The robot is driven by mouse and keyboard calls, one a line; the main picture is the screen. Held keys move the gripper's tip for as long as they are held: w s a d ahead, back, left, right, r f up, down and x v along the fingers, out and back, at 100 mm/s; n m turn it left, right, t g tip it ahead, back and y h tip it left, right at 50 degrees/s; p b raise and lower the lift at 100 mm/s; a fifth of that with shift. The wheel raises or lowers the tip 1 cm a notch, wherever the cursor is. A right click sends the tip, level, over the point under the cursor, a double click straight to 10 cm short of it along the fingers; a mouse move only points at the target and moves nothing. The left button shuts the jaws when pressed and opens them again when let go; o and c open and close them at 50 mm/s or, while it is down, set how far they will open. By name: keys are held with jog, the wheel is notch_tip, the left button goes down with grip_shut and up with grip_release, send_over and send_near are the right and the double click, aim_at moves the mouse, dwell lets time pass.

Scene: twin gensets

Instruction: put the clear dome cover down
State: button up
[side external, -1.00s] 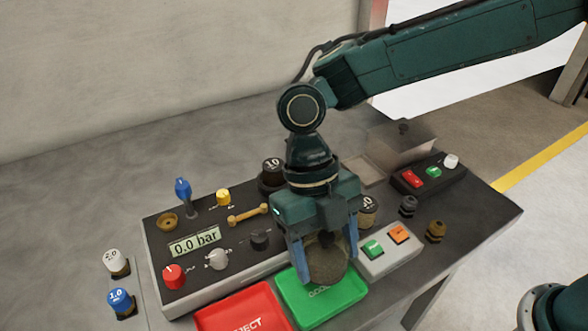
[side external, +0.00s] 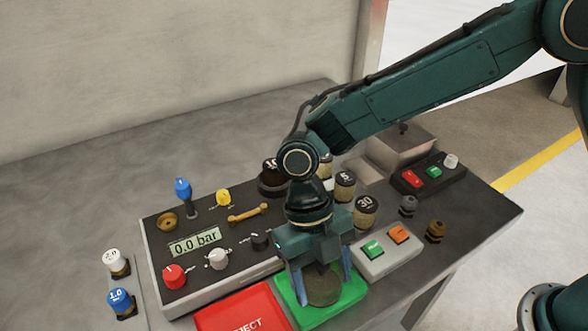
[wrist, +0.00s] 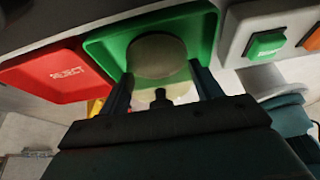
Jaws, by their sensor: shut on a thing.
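The clear dome cover (side external: 323,289) looks see-through and brownish, with a small dark knob on top that shows in the wrist view (wrist: 160,96). My gripper (side external: 321,283) points down and is shut on the dome, one finger on each side of it. The dome is inside the outline of the green tray (side external: 357,291), low over its floor. I cannot tell whether its rim touches the tray. In the wrist view the dome (wrist: 157,56) sits near the middle of the tray (wrist: 101,48). The fingers hide part of its sides.
A red REJECT tray (side external: 243,312) lies to the left of the green tray. A grey box (side external: 388,255) with green and orange buttons is close on the right. Behind stands a panel with a 0.0 bar display (side external: 195,242) and knobs. Several dark weights (side external: 366,212) stand behind my gripper.

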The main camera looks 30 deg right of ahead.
jog(key=shift+f, duration=0.5)
jog(key=shift+f, duration=0.1)
jog(key=o, duration=0.7)
jog(key=shift+v, duration=6.1)
